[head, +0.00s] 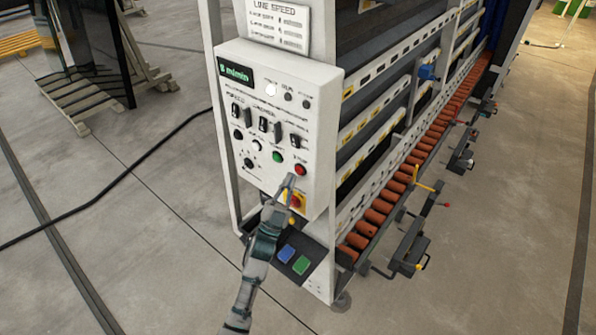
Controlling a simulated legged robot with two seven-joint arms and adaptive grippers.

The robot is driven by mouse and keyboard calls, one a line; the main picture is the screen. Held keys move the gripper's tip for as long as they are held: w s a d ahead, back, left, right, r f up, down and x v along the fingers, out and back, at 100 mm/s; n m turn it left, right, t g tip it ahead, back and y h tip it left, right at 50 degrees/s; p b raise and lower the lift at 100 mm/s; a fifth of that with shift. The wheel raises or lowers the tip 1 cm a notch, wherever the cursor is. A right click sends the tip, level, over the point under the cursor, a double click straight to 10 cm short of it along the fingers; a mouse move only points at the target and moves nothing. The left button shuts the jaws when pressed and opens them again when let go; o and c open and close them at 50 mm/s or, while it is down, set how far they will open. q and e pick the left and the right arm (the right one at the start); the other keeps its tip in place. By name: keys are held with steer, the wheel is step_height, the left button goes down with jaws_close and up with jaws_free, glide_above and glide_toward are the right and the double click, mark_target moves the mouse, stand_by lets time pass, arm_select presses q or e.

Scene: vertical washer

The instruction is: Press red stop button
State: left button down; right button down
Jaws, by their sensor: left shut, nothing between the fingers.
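The red stop button (300,169) is a small round button at the lower right of the white control panel (322,110). My left gripper (291,181) is shut and empty. Its tip is just below and slightly left of the red button in the picture. I cannot tell whether it touches the panel. A larger red knob on a yellow plate (298,201) sits lower on the panel, partly hidden behind my left gripper. My right gripper is not in view.
A green button (277,156) is left of the red one. Black switches and a green display (236,74) are higher up. A pedal box with blue and green pads (301,265) is below. A roller conveyor (400,185) runs back right. A black cable (110,185) crosses the floor.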

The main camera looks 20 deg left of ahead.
arm_select(q)
steer(key=s, duration=0.2)
steer(key=s+a+p, duration=0.1)
steer(key=s, duration=0.1)
steer(key=shift+s+a, duration=0.15)
steer(key=shift+s, duration=0.25)
stand_by(0.8)
